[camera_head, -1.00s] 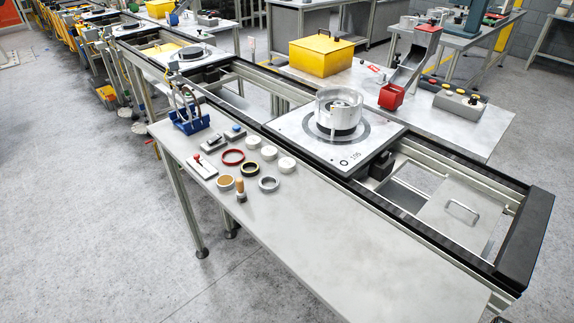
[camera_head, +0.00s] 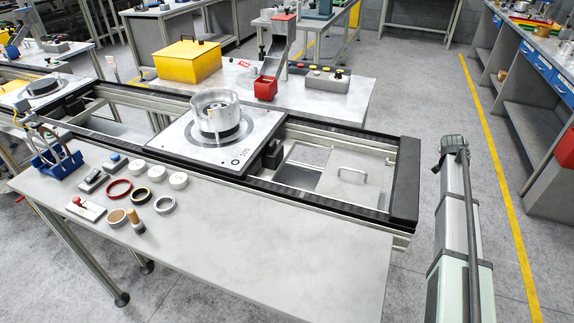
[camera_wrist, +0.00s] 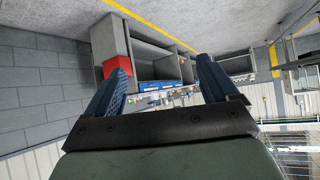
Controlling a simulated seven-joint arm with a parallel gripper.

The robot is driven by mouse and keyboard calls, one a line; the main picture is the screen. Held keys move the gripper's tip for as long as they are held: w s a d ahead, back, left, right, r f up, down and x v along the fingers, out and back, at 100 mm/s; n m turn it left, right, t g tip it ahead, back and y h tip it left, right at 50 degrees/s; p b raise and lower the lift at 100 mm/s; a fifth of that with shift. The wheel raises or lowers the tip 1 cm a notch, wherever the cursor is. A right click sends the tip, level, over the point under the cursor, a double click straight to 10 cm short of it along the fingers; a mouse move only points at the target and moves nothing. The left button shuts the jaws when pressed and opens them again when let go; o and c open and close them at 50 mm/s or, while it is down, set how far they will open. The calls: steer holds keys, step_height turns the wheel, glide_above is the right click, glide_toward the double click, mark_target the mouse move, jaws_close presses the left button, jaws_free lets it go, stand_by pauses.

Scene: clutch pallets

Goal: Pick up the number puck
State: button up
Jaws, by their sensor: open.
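Three small white round pucks (camera_head: 157,171) lie in a slanting row on the near table, towards its back edge. I cannot make out a number on any of them, so I cannot tell which is the number puck. My gripper (camera_wrist: 161,66) shows in the wrist view with its two blue fingers spread wide and nothing between them. It faces a grey wall and a distant workbench, and no puck is in the wrist view. In the head view my arm stands at the right, well away from the pucks; the gripper is not visible there.
Near the pucks on the table (camera_head: 270,240) are a red ring (camera_head: 119,189), a dark ring (camera_head: 141,196), a grey ring (camera_head: 165,205) and a blue rack (camera_head: 56,163). A pallet (camera_head: 180,139) with a clear cylinder (camera_head: 217,117) sits on the conveyor behind. The table's right half is clear.

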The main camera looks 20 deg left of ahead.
steer(key=w+a+r+t, duration=0.1)
steer(key=w+a+r, duration=0.35)
steer(key=r, duration=0.45)
steer(key=s+a+r+n+y, duration=0.15)
steer(key=a+r, duration=0.35)
steer(key=a, duration=0.6)
steer(key=s+a+r+n+y, duration=0.1)
steer(key=s+a, duration=0.2)
steer(key=a, duration=0.5)
steer(key=s+a+r+n+g+y, duration=0.1)
steer(key=s+a+y, duration=0.15)
steer(key=a, duration=0.55)
steer(key=s+a+r+n+y, duration=0.15)
steer(key=s+a, duration=0.25)
steer(key=a, duration=0.4)
steer(key=n+g+y, duration=0.1)
steer(key=n+g, duration=0.6)
steer(key=n, duration=0.5)
glide_toward(179, 179)
steer(key=shift+y, duration=0.25)
steer(key=x, duration=0.9)
steer(key=shift+d, duration=0.25)
steer(key=c, duration=1.1)
